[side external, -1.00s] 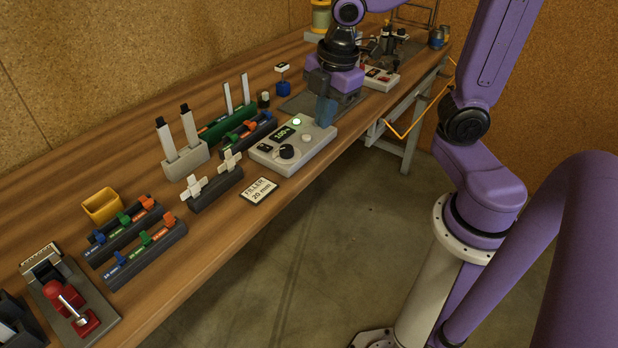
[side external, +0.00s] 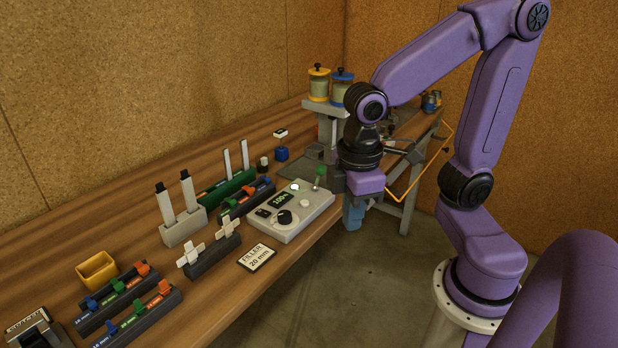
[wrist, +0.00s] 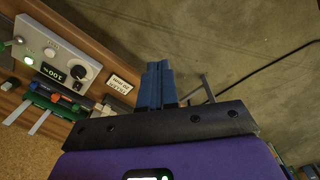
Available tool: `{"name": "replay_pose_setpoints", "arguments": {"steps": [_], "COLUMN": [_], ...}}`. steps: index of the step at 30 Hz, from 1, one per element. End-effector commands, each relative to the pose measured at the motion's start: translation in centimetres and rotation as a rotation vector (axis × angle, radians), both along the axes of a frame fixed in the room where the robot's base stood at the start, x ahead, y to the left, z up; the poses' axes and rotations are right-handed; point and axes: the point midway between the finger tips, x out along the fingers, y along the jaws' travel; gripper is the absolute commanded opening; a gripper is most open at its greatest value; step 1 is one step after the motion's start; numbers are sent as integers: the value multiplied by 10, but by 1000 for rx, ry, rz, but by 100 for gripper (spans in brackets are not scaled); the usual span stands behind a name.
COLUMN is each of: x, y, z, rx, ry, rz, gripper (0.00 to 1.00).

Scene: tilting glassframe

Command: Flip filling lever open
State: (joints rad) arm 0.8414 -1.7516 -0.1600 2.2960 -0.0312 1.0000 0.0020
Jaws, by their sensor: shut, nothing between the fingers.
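A small lever with a green knob (side external: 320,170) stands upright at the right end of the grey control box (side external: 300,212), in front of the filling station. I take it for the filling lever, but cannot be sure. Its green knob (wrist: 18,40) also shows at the left edge of the wrist view. My gripper (side external: 353,217) hangs just off the bench's front edge, to the right of the lever and apart from it. Its blue fingers are together and empty, pointing down. They show in the wrist view (wrist: 158,82) over the floor.
Yellow and blue canisters (side external: 318,84) top the filling station, partly hidden by my arm. A label plate (side external: 257,258), lever racks (side external: 130,305) and a yellow bin (side external: 97,268) lie to the left. An orange frame (side external: 420,170) juts out at the right. The floor side is free.

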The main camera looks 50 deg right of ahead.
Motion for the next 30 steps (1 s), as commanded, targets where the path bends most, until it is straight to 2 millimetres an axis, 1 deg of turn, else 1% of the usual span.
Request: {"name": "replay_pose_setpoints", "arguments": {"steps": [1,4,6,8,9,11,12,14,15,17,18,20,21,24,27,30], "x": [22,62,90,114,130,153,168,190,204,224,237,254,264,284,295,301], "y": [3,2,-2,-7,-13,-22,-30,-43,-53,-70,-82,-101,-115,-146,-172,-188], "z": [4,12,17,20,22,25,26,27,28,29,29,29,28,27,26,25], "rx": [-12,-32,-47,-60,-70,-84,-93,-107,-117,-131,-140,-154,-163,-182,-197,-206], "ry": [-1,-4,-6,-5,-4,-3,-2,1,3,6,9,14,17,26,33,38], "rz": [-53,-149,-214,-273,-311,-368,-408,-467,-506,-566,-607,-666,-704,-790,-854,-895], "gripper": [0,0,0,0,0,0,0,0,0,0,0,0,0,0,0,0]}}
